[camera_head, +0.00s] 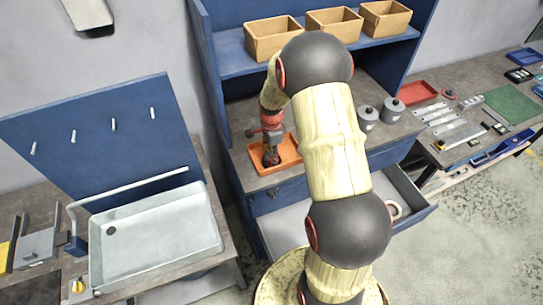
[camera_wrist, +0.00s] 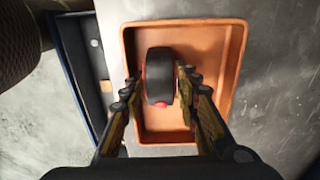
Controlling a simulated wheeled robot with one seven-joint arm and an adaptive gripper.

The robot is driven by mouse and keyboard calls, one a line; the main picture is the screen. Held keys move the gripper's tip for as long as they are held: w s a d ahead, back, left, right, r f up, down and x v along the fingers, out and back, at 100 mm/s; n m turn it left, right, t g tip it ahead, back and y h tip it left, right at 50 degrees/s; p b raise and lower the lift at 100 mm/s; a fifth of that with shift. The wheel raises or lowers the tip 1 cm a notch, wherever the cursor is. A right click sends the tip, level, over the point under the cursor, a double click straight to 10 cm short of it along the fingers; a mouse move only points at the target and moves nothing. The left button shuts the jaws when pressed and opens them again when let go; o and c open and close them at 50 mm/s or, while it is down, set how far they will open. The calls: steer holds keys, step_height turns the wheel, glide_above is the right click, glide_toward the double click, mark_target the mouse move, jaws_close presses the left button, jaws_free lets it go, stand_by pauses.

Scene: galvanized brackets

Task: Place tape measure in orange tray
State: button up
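The tape measure (camera_wrist: 160,75) is dark with red bits on its edge. It stands upright inside the orange tray (camera_wrist: 235,60), near its middle in the wrist view. In the camera_head view the orange tray (camera_head: 290,152) sits on the grey workbench, and the tape measure (camera_head: 271,159) shows as a small dark shape in it. My gripper (camera_wrist: 159,80) reaches down over the tray with one finger on each side of the tape measure. A narrow gap shows at the left finger; the right finger is very close to it. The gripper hides part of the tray in the camera_head view.
Two grey canisters (camera_head: 368,117) stand right of the tray. Wooden bins (camera_head: 273,36) line the shelf above. An open drawer (camera_head: 405,195) juts out below the bench. A red tray (camera_head: 416,92) lies farther right. A pale sink-like basin (camera_head: 155,235) is at left.

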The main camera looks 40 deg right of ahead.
step_height(320, 180, up, 11)
steer(key=shift+r+b, duration=0.15)
steer(key=shift+b, duration=0.45)
steer(key=s+a+r+n+t, duration=0.1)
steer(key=s+a+r+n, duration=0.25)
steer(key=a+r, duration=0.3)
steer(key=s+a+r+n+t, duration=0.1)
steer(key=s+a+r+n, duration=0.2)
steer(key=a+r+n, duration=0.35)
steer(key=s+a+r+n+t, duration=0.1)
steer(key=s+a+r+n, duration=0.2)
steer(key=s, duration=0.4)
steer(key=s+a+r+n+t, duration=0.2)
steer(key=s+a+r+n, duration=0.2)
steer(key=s+n, duration=0.4)
steer(key=shift+a+t, duration=0.3)
steer(key=shift+a, duration=0.6)
